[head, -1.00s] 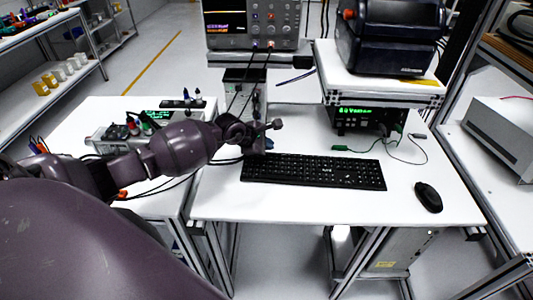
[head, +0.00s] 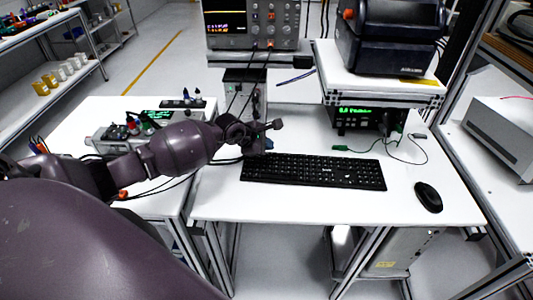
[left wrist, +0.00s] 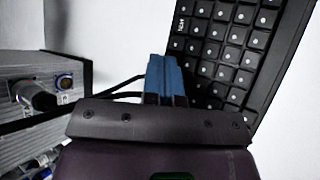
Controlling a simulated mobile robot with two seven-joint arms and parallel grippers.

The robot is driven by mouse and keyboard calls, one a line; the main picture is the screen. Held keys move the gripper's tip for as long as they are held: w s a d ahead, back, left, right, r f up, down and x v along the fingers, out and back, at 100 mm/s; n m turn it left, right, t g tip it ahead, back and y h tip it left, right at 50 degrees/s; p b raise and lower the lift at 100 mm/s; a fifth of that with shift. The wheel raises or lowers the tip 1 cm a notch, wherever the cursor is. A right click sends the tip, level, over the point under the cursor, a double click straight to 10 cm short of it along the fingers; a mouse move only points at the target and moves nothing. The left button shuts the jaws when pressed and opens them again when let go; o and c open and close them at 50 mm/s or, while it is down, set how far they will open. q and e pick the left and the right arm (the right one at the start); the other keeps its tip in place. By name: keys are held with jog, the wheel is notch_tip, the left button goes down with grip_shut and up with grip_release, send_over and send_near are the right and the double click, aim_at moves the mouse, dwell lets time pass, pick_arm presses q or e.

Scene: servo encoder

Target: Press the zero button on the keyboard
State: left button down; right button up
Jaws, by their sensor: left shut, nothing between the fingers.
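The black keyboard (head: 313,171) lies on the white table, its left end closest to my arm. It also shows in the left wrist view (left wrist: 232,50), with rows of dark keys; I cannot make out which key is zero. My left gripper (head: 267,145) is at the keyboard's far left corner in the head view. In the left wrist view its blue fingertips (left wrist: 165,76) are together, empty, and overlap the keyboard's edge. I cannot tell whether they touch a key. My right gripper is out of view.
A black mouse (head: 428,196) lies right of the keyboard. A power supply with a green display (head: 357,119) stands behind it under a raised shelf. An oscilloscope (head: 253,24) stands at the back. Thin cables (head: 405,150) lie behind the keyboard. The table front is clear.

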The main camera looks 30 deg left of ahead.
pick_arm(q)
jog(key=shift+f+b, duration=0.3)
jog(key=shift+f, duration=0.15)
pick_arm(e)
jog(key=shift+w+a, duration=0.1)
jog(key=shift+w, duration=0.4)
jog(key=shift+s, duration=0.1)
